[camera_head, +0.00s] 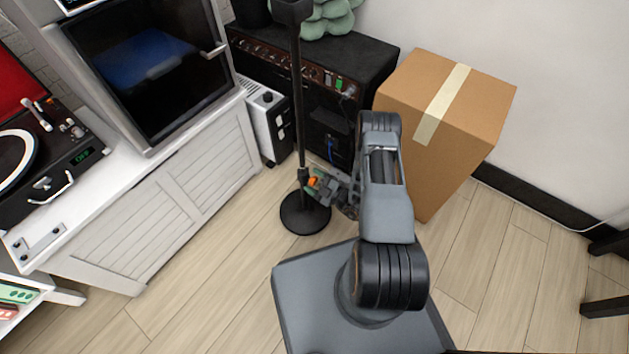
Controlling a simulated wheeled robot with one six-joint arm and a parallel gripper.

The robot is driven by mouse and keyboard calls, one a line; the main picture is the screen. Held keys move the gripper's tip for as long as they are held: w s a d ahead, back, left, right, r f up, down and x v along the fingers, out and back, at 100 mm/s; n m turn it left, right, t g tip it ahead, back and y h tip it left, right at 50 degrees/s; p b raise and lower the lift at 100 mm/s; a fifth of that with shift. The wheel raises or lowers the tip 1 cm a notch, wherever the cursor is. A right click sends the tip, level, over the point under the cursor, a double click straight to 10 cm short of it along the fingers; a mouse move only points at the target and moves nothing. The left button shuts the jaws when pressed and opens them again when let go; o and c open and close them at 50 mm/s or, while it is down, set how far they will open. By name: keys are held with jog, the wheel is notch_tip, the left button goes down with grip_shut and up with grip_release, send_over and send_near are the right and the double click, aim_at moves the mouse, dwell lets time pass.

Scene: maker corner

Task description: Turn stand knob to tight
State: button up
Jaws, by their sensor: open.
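A black stand (297,110) with a round base (304,217) stands upright on the wooden floor, left of my arm. A small orange part (311,182), which looks like the stand's knob, shows low on the pole. My gripper (318,184) is open at the pole, around or right beside this orange part; I cannot tell which. The fingers partly cover it. Whether they touch it, and how the knob is turned, cannot be made out.
A black amplifier (375,55) with a green plush on top stands behind the stand. A taped cardboard box (440,170) is close to the right of my arm. A white heater (264,120) and white cabinet (170,205) stand left. Floor is free front left.

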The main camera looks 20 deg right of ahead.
jog(key=p+v, duration=0.3)
jog(key=v, duration=1.1)
dwell(0.4)
